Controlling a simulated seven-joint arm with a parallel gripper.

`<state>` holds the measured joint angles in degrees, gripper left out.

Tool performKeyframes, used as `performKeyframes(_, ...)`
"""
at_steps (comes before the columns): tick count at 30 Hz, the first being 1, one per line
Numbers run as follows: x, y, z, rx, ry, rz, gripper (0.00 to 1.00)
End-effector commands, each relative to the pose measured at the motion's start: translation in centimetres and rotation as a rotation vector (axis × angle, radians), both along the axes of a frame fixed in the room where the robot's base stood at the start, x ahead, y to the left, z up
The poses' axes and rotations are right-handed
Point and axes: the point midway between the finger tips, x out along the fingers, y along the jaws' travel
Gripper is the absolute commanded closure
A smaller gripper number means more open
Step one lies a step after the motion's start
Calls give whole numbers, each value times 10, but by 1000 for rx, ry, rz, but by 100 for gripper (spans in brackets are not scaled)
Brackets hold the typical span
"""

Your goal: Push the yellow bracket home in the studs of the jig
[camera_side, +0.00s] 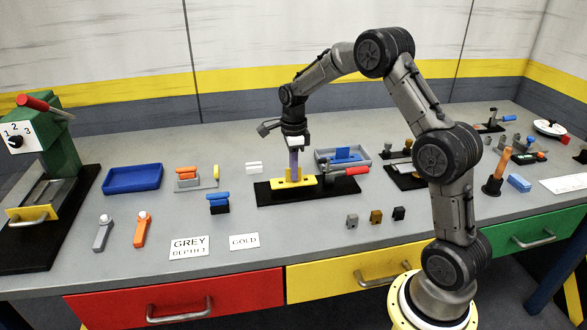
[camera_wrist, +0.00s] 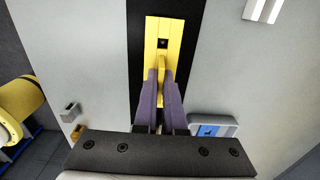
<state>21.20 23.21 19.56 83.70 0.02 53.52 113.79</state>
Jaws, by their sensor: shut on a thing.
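The yellow bracket (camera_side: 293,182) lies on the black base of the jig (camera_side: 328,188) in the middle of the bench in the side view. In the wrist view the bracket (camera_wrist: 163,27) shows as a long yellow plate with a dark hole at its far end and a raised rib. My gripper (camera_side: 294,167) points straight down over the bracket. In the wrist view my gripper's purple fingers (camera_wrist: 163,76) are shut on the rib. The studs are hidden, and I cannot tell how deep the bracket sits. The jig's black base also shows in the wrist view (camera_wrist: 137,50).
A red-handled clamp (camera_side: 347,171) stands right of the bracket. A grey tray with blue parts (camera_side: 325,154) lies behind. Several small blocks (camera_side: 376,217) stand in front. A blue tray (camera_side: 132,178) and a blue-topped block (camera_side: 218,203) are to the left.

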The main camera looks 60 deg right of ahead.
Motion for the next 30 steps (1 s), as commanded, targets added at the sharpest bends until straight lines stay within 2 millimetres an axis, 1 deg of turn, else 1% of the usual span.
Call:
performKeyframes(24,0,0,-18,-1,-1,0,100)
performKeyframes(25,0,0,-18,0,-1,0,91)
performKeyframes(29,0,0,-18,0,-1,0,68)
performKeyframes(30,0,0,-18,0,-1,0,60)
